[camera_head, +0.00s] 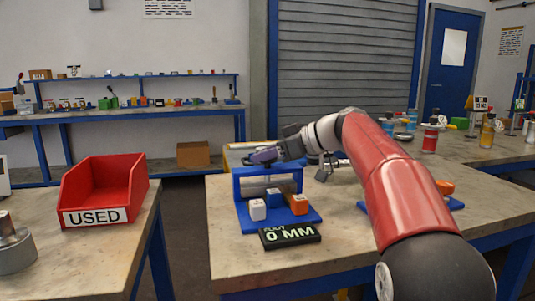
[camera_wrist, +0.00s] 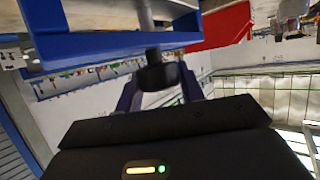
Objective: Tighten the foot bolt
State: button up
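A blue fixture frame (camera_head: 276,184) stands on a blue base plate on the table in front of me. In the wrist view a grey shaft (camera_wrist: 146,14) passes by the blue frame bar (camera_wrist: 90,47) and ends in a dark round bolt head (camera_wrist: 158,74), which looks like the foot bolt. My gripper (camera_head: 262,155) is at the top of the fixture. In the wrist view the dark purple fingers of my gripper (camera_wrist: 160,88) lie close against both sides of the bolt head. A black sign (camera_head: 290,236) reading 0 MM lies before the fixture.
A red bin marked USED (camera_head: 105,190) stands on the left table, across a gap. Several coloured vessels stand at the back right.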

jog(key=shift+c, duration=1.1)
jog(key=shift+f+t+b, duration=0.15)
jog(key=shift+t+b, duration=0.15)
jog(key=shift+b, duration=0.3)
jog(key=shift+m+t+h+b, duration=0.3)
jog(key=shift+m+t+b, duration=0.2)
jog(key=shift+m+b, duration=0.3)
jog(key=shift+c, duration=0.3)
jog(key=shift+r, duration=0.2)
jog(key=o, duration=1)
jog(key=v, duration=0.7)
jog(key=shift+s+d+r+b, duration=0.2)
jog(key=shift+s+d+b, duration=0.1)
jog(key=shift+b, duration=0.1)
